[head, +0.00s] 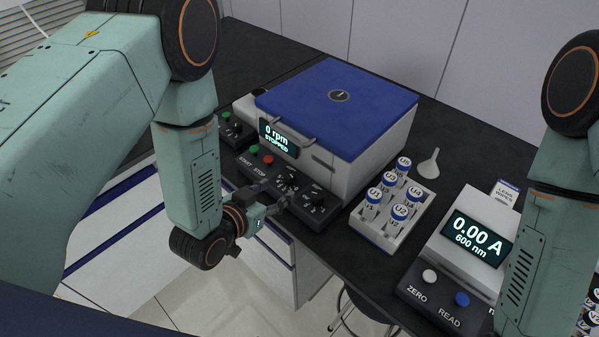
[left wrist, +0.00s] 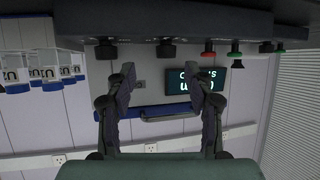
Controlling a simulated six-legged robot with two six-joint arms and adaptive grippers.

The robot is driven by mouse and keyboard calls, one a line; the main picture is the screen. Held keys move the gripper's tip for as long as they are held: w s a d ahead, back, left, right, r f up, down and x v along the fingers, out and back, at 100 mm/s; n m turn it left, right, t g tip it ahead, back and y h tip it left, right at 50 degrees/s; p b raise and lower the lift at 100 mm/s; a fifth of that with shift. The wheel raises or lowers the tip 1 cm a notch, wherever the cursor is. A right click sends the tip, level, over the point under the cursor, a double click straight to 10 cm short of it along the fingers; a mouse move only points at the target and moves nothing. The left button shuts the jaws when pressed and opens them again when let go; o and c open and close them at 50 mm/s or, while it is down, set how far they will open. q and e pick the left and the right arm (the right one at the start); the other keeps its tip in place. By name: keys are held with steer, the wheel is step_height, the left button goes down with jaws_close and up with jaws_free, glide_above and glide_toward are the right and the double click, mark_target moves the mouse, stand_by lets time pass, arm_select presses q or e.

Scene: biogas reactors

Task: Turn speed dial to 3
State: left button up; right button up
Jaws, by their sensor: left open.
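The blue-lidded centrifuge (head: 338,105) stands on the dark bench, with its display (head: 277,138) reading 0 rpm, STOPPED. Its sloped front panel carries a green START button (head: 254,149), a red STOP button (head: 268,160) and two black dials. The dial beside STOP (head: 287,181) is partly covered by my left gripper (head: 273,196); its setting is unreadable. The other dial (head: 318,200) is further right. In the upside-down left wrist view, my open gripper (left wrist: 162,78) has the dial nearer the red button (left wrist: 166,50) between its fingers' lines, apart from them. My right gripper is out of view.
A white rack of blue-capped vials (head: 393,210) and a funnel (head: 429,164) stand right of the centrifuge. A photometer (head: 470,245) reading 0.00 A is nearer right, beside my right arm. A smaller control box with green and red buttons (head: 232,125) sits left.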

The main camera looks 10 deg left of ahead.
mark_target(287, 175)
arm_select(q)
steer(key=shift+w+a+t, duration=0.15)
steer(key=shift+w+a, duration=0.05)
steer(key=shift+w, duration=0.35)
steer(key=shift+w+a+t, duration=0.15)
steer(key=shift+w+a, duration=0.05)
steer(key=shift+w, duration=0.35)
steer(key=x, duration=0.2)
steer(key=d+x, duration=0.1)
steer(key=x, duration=0.2)
steer(key=shift+s+r, duration=0.1)
steer(key=shift+w+f, duration=0.2)
steer(key=shift+w, duration=0.1)
steer(key=shift+a, duration=0.35)
steer(key=shift+s+d, duration=0.1)
steer(key=shift+d, duration=0.4)
steer(key=shift+c, duration=1.3)
steer(key=shift+w, duration=0.25)
steer(key=shift+c, duration=0.7)
steer(key=shift+a, duration=0.35)
steer(key=c, duration=0.3)
steer(key=shift+s, duration=0.1)
steer(key=shift+c, duration=0.7)
steer(key=shift+d, duration=0.2)
jaws_close()
steer(key=shift+a, duration=0.1)
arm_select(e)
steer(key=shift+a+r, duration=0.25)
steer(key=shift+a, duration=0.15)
